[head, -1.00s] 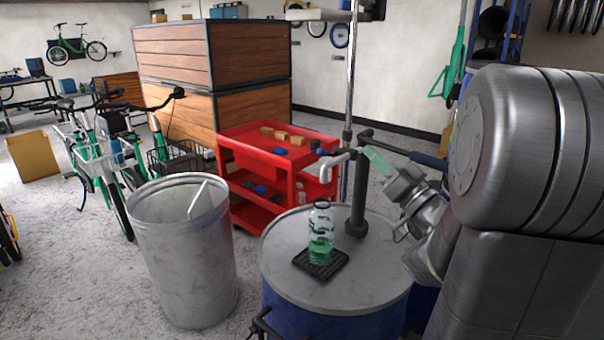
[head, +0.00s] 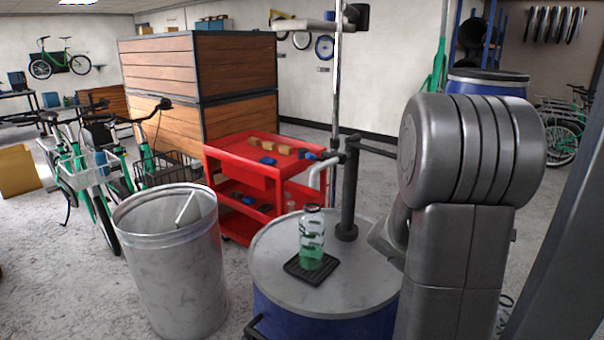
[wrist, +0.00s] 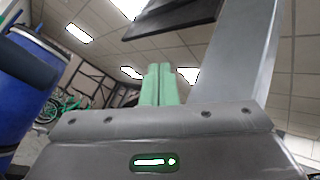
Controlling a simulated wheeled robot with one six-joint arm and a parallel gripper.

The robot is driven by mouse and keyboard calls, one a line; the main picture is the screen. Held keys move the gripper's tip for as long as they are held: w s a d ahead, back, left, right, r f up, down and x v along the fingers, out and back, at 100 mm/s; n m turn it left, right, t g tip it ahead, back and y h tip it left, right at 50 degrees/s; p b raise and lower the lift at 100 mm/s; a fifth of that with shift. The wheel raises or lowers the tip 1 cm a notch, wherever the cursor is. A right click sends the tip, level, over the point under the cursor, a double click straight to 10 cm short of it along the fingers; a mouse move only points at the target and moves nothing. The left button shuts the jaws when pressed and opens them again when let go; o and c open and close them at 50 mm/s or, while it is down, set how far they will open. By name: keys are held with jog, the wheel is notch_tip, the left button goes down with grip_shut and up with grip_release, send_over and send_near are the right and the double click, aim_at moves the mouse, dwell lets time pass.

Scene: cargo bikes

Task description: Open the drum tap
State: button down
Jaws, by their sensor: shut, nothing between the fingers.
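The blue drum (head: 325,318) with a grey lid (head: 275,250) stands front centre in the head view. A dark upright post (head: 348,195) rises from its lid. A pale bent tap spout (head: 315,174) points down on the post's left side, with a small blue part near its top. I cannot tell the tap's setting. A clear bottle (head: 312,235) with green liquid stands upright on a black drip tray (head: 292,268) near the spout. My gripper's green fingers (wrist: 160,85) are together and empty in the wrist view; my arm hides them in the head view.
A grey metal bin (head: 175,265) stands left of the drum. A red cart (head: 235,165) with small blocks is behind it. A dark bar runs right from the post's top. Another blue drum (head: 487,84) stands behind my arm. Bikes stand at left.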

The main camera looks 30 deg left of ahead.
jog(key=s+d+f+m+g+h, duration=0.2)
jog(key=f+m+g+h, duration=0.1)
jog(key=f+m+g, duration=0.3)
jog(key=s+d+f+m+g+h, duration=0.2)
jog(key=s+f+m+g+h, duration=0.1)
jog(key=f+m+g, duration=0.4)
jog(key=m+g+h+b, duration=0.1)
jog(key=m+g, duration=0.2)
jog(key=shift+m+h, duration=0.3)
jog(key=shift+m, duration=0.1)
